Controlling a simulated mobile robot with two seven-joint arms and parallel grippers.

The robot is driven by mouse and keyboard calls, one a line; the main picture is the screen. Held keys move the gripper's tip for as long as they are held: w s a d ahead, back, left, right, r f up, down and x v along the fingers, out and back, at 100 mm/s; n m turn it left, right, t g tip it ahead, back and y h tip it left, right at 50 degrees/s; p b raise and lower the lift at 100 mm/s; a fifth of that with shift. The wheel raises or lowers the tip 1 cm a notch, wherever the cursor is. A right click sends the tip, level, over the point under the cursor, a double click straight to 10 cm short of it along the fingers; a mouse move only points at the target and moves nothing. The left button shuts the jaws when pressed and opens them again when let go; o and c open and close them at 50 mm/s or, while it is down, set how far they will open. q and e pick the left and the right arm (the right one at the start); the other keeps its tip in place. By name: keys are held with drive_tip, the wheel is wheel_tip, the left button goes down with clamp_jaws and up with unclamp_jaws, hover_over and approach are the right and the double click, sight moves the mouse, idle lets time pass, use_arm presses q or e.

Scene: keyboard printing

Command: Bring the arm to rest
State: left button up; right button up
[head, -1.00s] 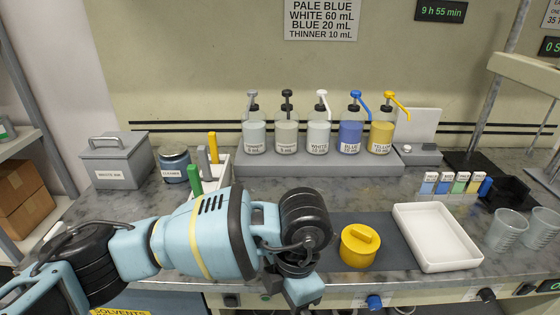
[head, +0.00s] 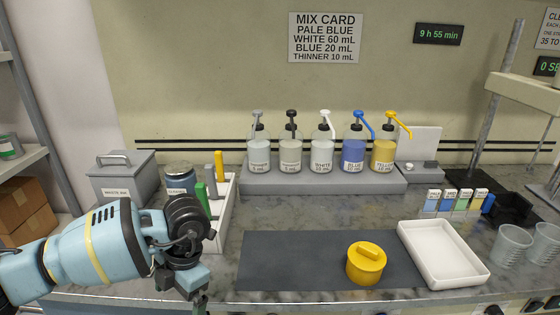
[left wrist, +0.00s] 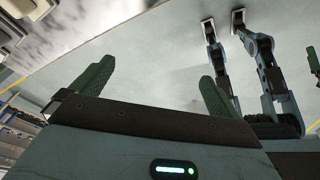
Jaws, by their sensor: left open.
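My left arm comes in from the left in the head view, low over the front left of the bench. My left gripper (head: 199,302) points down at the bench's front edge, and its fingers are mostly cut off or hidden there. In the left wrist view the two green fingers of my left gripper (left wrist: 152,88) stand wide apart with nothing between them. That view faces a pale surface and part of a robot arm. My right gripper is not in the head view.
A grey mat (head: 300,262) bears a yellow lidded pot (head: 366,263). A white tray (head: 440,255) lies to its right. Pump bottles stand on a grey riser (head: 225,178) at the back. A waste bin (head: 122,178) and a white holder (head: 224,215) are close to my left arm. Clear beakers (head: 511,246) stand far right.

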use_arm(q)
drive_tip(key=s+d+f+n+g+h, duration=0.1)
drive_tip(key=s+d+f+n+h, duration=0.15)
drive_tip(key=s+d+h, duration=0.5)
drive_tip(key=s+d+f+n+g+h, duration=0.1)
drive_tip(key=s+d+n+h, duration=0.3)
drive_tip(key=d+h, duration=0.7)
drive_tip(key=w+a+f+n+t+y, duration=0.15)
drive_tip(key=a+f+n+t, duration=0.25)
drive_tip(key=a+n+t, duration=0.5)
drive_tip(key=w+a+f+n+t+y, duration=0.1)
drive_tip(key=a+f+n+t+y, duration=0.35)
drive_tip(key=n, duration=0.75)
drive_tip(key=s+a+f+n+g+y, duration=0.1)
drive_tip(key=s+a+f+n+y, duration=0.7)
drive_tip(key=s+a+f, duration=0.7)
drive_tip(key=d+n, duration=0.6)
drive_tip(key=d, duration=0.4)
drive_tip(key=shift+s+r, duration=0.4)
drive_tip(key=shift+s, duration=0.05)
